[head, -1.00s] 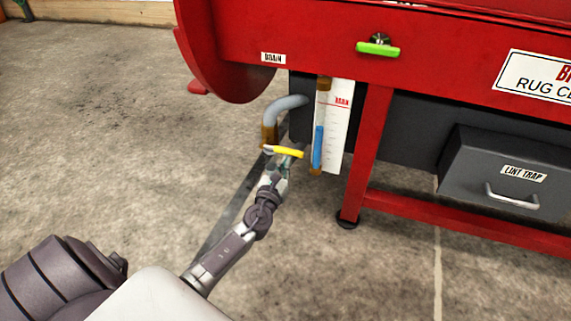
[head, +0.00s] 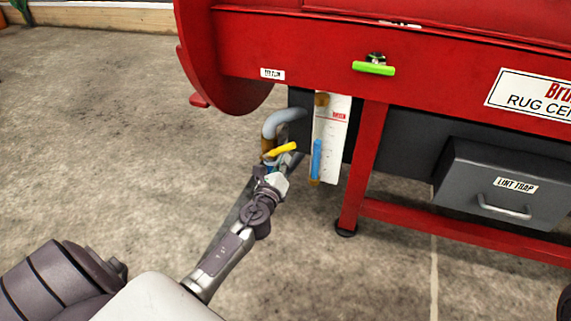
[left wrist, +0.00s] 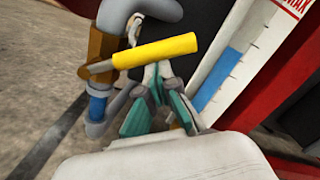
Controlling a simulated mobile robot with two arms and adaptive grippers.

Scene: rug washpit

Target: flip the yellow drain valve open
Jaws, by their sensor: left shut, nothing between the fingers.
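The yellow drain valve handle (head: 281,149) sits on the brass end of the grey bent drain pipe (head: 284,112), under the red machine. It slants, with its right end higher. In the left wrist view the yellow handle (left wrist: 155,51) crosses in front of the pipe, and blue (left wrist: 97,106) shows below the brass fitting (left wrist: 99,55). My left gripper (head: 283,169) is shut and empty just below the handle. In the left wrist view its fingertips (left wrist: 160,76) are close under the handle; I cannot tell whether they touch. My right gripper is not in view.
A sight gauge (head: 316,158) with a blue column stands right of the valve. A red leg (head: 363,165) is further right, with the lint trap drawer (head: 505,190) beyond. A green handle (head: 374,69) is above. Open concrete floor (head: 110,130) lies left.

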